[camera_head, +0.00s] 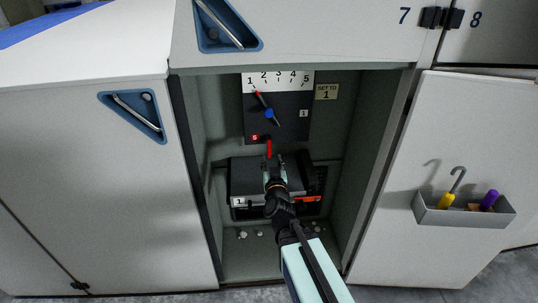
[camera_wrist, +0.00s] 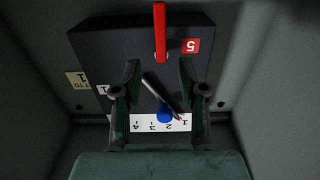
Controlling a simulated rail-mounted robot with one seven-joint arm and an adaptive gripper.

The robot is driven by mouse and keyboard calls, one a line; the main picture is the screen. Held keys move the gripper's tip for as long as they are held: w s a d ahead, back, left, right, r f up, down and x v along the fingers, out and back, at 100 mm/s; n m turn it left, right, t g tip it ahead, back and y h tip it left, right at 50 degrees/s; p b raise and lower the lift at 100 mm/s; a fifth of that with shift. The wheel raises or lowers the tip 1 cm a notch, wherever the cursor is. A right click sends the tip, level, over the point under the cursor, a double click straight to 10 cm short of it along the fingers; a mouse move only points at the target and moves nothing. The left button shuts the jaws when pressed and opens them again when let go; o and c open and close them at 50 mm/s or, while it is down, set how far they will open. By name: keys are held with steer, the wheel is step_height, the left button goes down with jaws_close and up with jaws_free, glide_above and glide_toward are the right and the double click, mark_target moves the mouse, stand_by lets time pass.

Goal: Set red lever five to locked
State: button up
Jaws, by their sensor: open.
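The red lever (camera_head: 268,148) stands out below the dial on the dark panel (camera_head: 290,125) inside the open cabinet, near a red label marked 5 (camera_head: 255,137). In the wrist view the red lever (camera_wrist: 160,28) is a straight bar beside the red 5 label (camera_wrist: 191,46). My gripper (camera_head: 274,163) is just below the lever in the head view. In the wrist view my gripper (camera_wrist: 158,66) is open, its fingertips on either side of the lever's near end, with gaps showing. No locked marking is readable.
A blue-hubbed pointer (camera_head: 268,113) points towards 1 on a white scale. A plate (camera_head: 326,91) reads SET TO 1. A dark box (camera_head: 242,182) sits below the panel. Cabinet walls close in both sides; the open right door carries a tool tray (camera_head: 465,216).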

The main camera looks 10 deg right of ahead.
mark_target(269, 147)
steer(key=w, duration=0.8)
steer(key=shift+w+d+b, duration=0.35)
steer(key=shift+w, duration=0.05)
jaws_close()
